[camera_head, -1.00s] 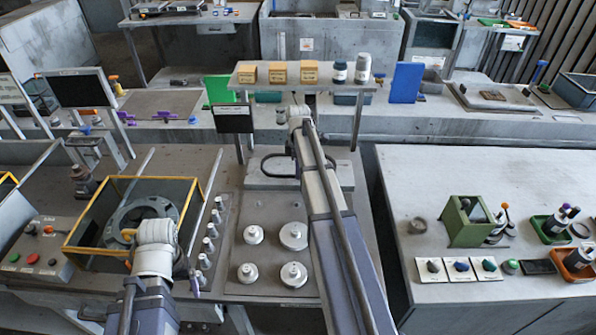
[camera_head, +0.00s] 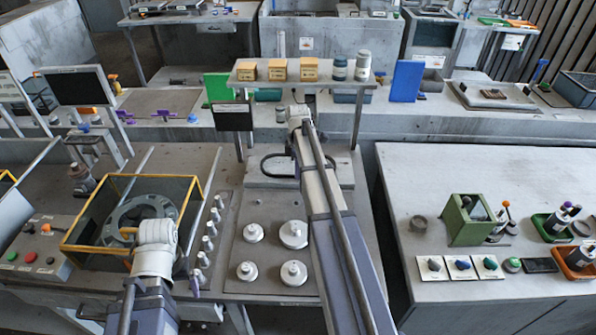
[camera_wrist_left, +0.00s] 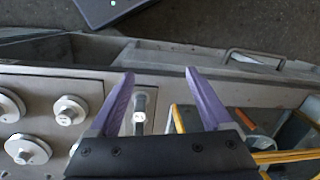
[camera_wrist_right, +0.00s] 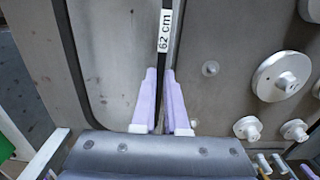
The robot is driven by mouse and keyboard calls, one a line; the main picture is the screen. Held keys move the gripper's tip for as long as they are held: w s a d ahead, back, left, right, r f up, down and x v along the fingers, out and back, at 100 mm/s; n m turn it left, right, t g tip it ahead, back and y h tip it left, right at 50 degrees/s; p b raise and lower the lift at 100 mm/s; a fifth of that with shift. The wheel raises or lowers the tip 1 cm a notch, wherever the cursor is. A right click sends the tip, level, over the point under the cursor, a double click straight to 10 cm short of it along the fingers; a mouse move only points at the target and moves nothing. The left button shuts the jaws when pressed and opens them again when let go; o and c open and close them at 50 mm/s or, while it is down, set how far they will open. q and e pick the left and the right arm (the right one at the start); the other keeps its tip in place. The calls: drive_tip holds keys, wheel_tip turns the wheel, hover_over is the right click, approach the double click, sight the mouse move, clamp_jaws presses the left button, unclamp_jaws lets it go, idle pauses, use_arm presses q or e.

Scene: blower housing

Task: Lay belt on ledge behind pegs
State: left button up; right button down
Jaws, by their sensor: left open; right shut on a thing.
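The belt (camera_head: 263,167) is a dark loop at the ledge (camera_head: 262,183), a raised grey block behind the plate with the pulleys. In the right wrist view the belt (camera_wrist_right: 166,25) carries a "62 cm" tag and runs between the fingertips of my right gripper (camera_wrist_right: 160,72), which is shut on it. My right arm hides part of the loop in the head view. My left gripper (camera_wrist_left: 159,72) is open and empty, above the small upright pegs (camera_wrist_left: 140,110) along the plate's left side. These pegs (camera_head: 208,243) also show in the head view.
Several white stepped pulleys (camera_head: 293,234) stand on the plate in front of the ledge. A yellow-framed box (camera_head: 82,220) with a round grey housing (camera_head: 128,216) is at left. A shelf (camera_head: 300,86) with boxes and jars stands behind. The right table (camera_head: 450,180) has free room at its back.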

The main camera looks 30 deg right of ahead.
drive_tip(key=shift+f, duration=0.35)
idle(0.3)
drive_tip(key=shift+f+b, duration=0.25)
drive_tip(key=shift+b, duration=0.25)
drive_tip(key=c, duration=0.9)
unclamp_jaws()
drive_tip(key=shift+o, duration=0.2)
drive_tip(key=shift+r, duration=0.2)
drive_tip(key=shift+r+p, duration=1.15)
drive_tip(key=shift+p, duration=0.2)
wheel_tip(320, 180, up, 5)
drive_tip(key=p, duration=0.5)
